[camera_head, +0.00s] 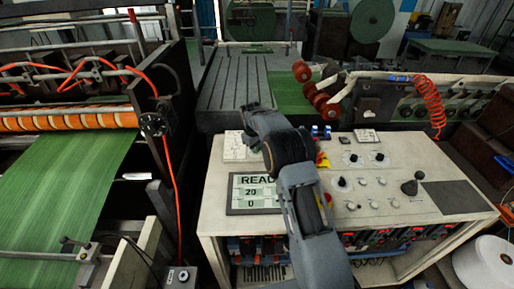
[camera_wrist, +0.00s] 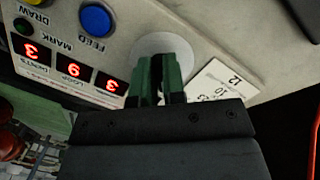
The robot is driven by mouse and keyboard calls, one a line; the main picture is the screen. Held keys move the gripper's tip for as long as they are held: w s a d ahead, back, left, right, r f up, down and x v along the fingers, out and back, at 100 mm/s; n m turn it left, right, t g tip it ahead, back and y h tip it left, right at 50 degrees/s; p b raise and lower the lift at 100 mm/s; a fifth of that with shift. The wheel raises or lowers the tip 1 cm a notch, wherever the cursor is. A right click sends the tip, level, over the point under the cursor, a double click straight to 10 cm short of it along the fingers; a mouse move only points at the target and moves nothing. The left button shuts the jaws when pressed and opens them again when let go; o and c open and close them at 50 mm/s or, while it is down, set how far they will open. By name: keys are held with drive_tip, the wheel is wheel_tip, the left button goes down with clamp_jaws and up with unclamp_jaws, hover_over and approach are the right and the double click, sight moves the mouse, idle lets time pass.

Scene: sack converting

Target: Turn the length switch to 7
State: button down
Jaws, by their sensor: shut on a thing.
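In the wrist view, my gripper (camera_wrist: 160,62) has its two green fingers close together over a round pale disc (camera_wrist: 185,47) on the panel. The fingers are shut on what looks like the length switch; they hide it, so its pointer and setting cannot be read. No label for it is legible.
In the head view, a screen (camera_head: 254,192) shows "READ", 20 and 0. A joystick (camera_head: 410,187) and knobs (camera_head: 343,183) stand right of my arm.

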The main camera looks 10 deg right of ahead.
drive_tip(key=m+b, duration=0.1)
drive_tip(key=m, duration=0.2)
drive_tip(key=shift+a+m+y, duration=0.1)
drive_tip(key=shift+m+y, duration=0.2)
drive_tip(key=shift+m, duration=0.1)
drive_tip(key=m, duration=0.4)
drive_tip(key=shift+a+y+b, duration=0.1)
drive_tip(key=shift+y+b, duration=0.25)
drive_tip(key=shift+y, duration=0.05)
drive_tip(key=m, duration=0.5)
drive_tip(key=shift+a+y+b, duration=0.1)
drive_tip(key=shift+y+b, duration=0.25)
drive_tip(key=shift+y, duration=0.05)
drive_tip(key=shift+w+m, duration=0.1)
drive_tip(key=shift+m, duration=2)
drive_tip(key=c, duration=1.2)
unclamp_jaws()
drive_tip(key=shift+r+b, duration=0.15)
drive_tip(key=shift+b, duration=0.15)
wheel_tip(320, 180, up, 13)
drive_tip(key=s+d+b, duration=0.1)
drive_tip(key=s, duration=0.1)
drive_tip(key=shift+r, duration=0.2)
